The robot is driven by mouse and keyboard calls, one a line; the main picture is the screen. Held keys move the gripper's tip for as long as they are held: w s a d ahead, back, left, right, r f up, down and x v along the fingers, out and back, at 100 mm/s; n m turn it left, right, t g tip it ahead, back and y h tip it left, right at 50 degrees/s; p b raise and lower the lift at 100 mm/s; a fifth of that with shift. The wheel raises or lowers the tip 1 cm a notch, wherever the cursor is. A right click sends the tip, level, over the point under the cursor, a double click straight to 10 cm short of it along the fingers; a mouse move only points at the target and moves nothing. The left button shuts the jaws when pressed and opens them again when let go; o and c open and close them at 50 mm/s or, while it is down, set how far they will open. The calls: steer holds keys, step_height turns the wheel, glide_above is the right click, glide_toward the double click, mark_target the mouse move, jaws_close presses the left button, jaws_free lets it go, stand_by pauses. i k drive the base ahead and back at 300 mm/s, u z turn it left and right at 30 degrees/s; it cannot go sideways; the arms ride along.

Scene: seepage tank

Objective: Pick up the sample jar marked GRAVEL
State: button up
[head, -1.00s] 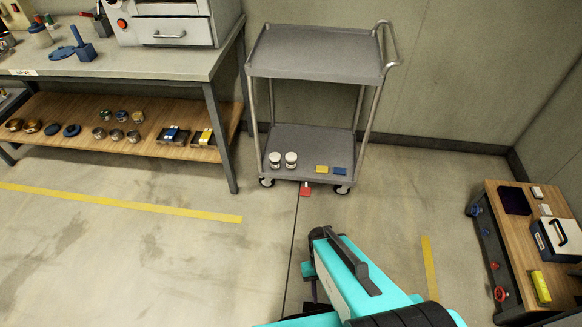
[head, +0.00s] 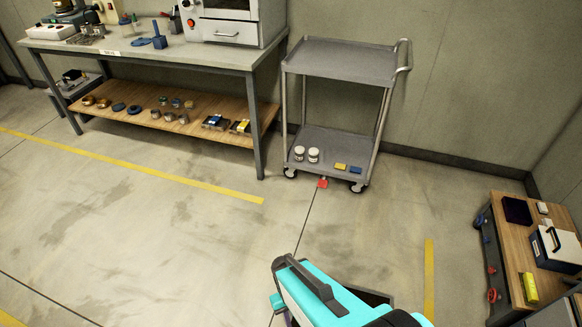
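No label reading GRAVEL can be made out in the head view. Two small white-lidded jars (head: 306,154) stand side by side at the left of the grey cart's lower shelf (head: 330,143); their markings are too small to read. Several small round containers (head: 170,109) stand on the wooden lower shelf (head: 110,101) of the workbench, also unreadable. My teal arm shows at the bottom centre, well in front of the cart. My gripper's fingers are not visible.
A yellow block (head: 340,166) and a blue block (head: 355,170) lie right of the jars. A red object (head: 322,183) is at the cart's front edge. A low wooden table (head: 520,262) with a white case (head: 556,246) stands at right. The floor before the cart is clear.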

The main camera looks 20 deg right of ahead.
mark_target(313, 158)
steer(key=k, duration=0.4)
steer(key=u, duration=1)
steer(key=i, duration=1.75)
steer(key=z, duration=0.4)
steer(key=i, duration=0.55)
steer(key=z, duration=0.7)
steer(key=i, duration=0.65)
